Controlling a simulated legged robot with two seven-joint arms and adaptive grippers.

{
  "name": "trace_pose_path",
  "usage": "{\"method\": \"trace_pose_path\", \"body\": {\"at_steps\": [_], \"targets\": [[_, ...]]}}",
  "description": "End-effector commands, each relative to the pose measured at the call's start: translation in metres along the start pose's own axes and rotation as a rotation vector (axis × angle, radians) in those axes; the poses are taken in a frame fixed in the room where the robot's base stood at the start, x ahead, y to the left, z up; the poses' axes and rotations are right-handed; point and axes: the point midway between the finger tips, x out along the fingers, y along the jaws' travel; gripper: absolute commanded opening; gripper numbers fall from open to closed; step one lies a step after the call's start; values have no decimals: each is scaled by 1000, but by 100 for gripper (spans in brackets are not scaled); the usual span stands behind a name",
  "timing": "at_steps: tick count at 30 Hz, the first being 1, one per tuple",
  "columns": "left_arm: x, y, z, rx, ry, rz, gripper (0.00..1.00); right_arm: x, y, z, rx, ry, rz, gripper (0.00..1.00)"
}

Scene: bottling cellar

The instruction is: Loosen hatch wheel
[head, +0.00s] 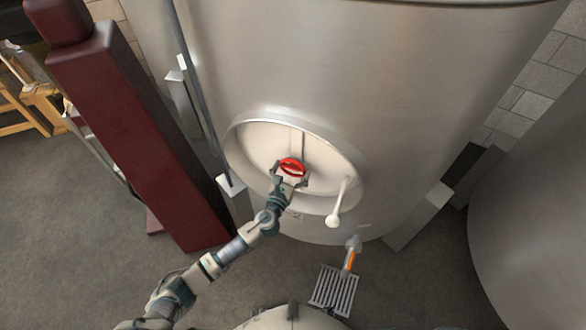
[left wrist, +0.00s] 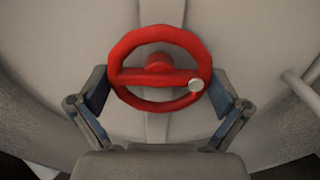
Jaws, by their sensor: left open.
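The red hatch wheel (head: 291,165) sits in the middle of the pale round hatch (head: 255,148) on the front of the steel tank. My left gripper (head: 291,176) is at the wheel. Its fingers (left wrist: 158,92) are spread open, one at each side of the rim's lower part. I cannot tell whether they touch the rim. My right gripper is not in view.
A white lever handle (head: 338,203) sticks out at the hatch's right. A tap with an orange part (head: 350,258) is below, over a floor grate (head: 334,289). A dark red post (head: 128,130) stands at left, another steel tank (head: 535,220) at right.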

Motion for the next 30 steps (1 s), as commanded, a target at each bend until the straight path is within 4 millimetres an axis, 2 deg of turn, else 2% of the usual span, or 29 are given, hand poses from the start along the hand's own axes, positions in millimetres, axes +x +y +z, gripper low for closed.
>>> {"method": "trace_pose_path", "body": {"at_steps": [7,12,13,23,30], "targets": [[1,-1,0,1,1,0,100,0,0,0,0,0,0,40],[1,0,0,1,1,1,57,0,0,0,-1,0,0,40],[1,0,0,1,1,1,52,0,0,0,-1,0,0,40],[1,-1,0,-31,1,1,52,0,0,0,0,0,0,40],[1,-2,0,-162,1,0,52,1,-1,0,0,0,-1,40]]}}
